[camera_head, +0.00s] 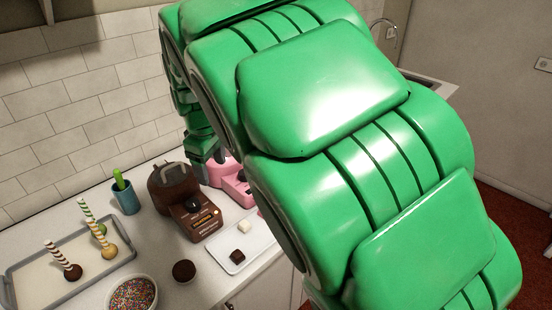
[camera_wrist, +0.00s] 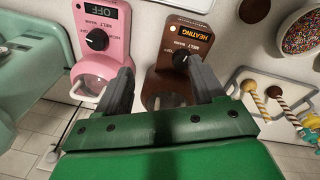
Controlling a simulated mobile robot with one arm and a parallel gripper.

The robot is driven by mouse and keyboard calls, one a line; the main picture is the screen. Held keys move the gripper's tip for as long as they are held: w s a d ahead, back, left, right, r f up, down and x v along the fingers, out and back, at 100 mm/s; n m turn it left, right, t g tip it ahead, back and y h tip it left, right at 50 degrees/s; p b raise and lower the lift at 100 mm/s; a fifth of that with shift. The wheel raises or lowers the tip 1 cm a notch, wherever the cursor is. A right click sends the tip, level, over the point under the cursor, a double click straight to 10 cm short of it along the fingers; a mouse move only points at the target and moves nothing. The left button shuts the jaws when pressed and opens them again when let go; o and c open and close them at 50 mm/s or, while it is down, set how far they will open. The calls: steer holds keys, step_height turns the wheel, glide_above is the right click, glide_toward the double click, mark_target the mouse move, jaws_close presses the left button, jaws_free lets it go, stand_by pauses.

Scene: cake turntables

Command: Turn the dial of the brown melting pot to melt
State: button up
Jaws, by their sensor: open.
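The brown melting pot (camera_head: 172,188) stands on the counter in the head view, left of a pink pot. In the wrist view, the brown pot's front panel (camera_wrist: 202,24) carries a lit orange display reading HEATING and a black dial (camera_wrist: 181,59). Melt and warm labels sit by the dial; its exact setting is too small to tell. My gripper (camera_wrist: 160,68) is open, its fingers spread over the pots. The right finger's tip is close to the brown pot's dial; I cannot tell whether they touch. The left finger is over the pink pot's side.
The pink pot (camera_head: 226,170) is close beside the brown one; its display reads OFF (camera_wrist: 101,11). A white tray (camera_head: 258,244) with cubes, a dark round piece (camera_head: 184,270), a sprinkle bowl (camera_head: 131,293), a blue cup (camera_head: 126,199) and a cake pop tray (camera_head: 31,270) surround them.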

steer(key=s+d+r+m, duration=0.2)
steer(key=s+d+r, duration=0.1)
steer(key=d, duration=0.4)
steer(key=s+d+r+m+t+y, duration=0.1)
steer(key=s+d+r+m, duration=0.2)
steer(key=d, duration=0.5)
steer(key=shift+s+d+r+t, duration=0.25)
steer(key=shift+s+r+t, duration=0.05)
steer(key=shift+s+r, duration=0.3)
steer(key=shift+w, duration=0.1)
steer(key=n+g+h, duration=0.2)
steer(key=n, duration=0.2)
glide_above(193, 203)
steer(key=f, duration=1.1)
steer(key=shift+s+f, duration=0.2)
steer(key=shift+f, duration=0.2)
steer(key=shift+a+f, duration=0.1)
steer(key=shift+f, duration=0.1)
steer(key=shift+w+f, duration=0.2)
steer(key=shift+f, duration=3.5)
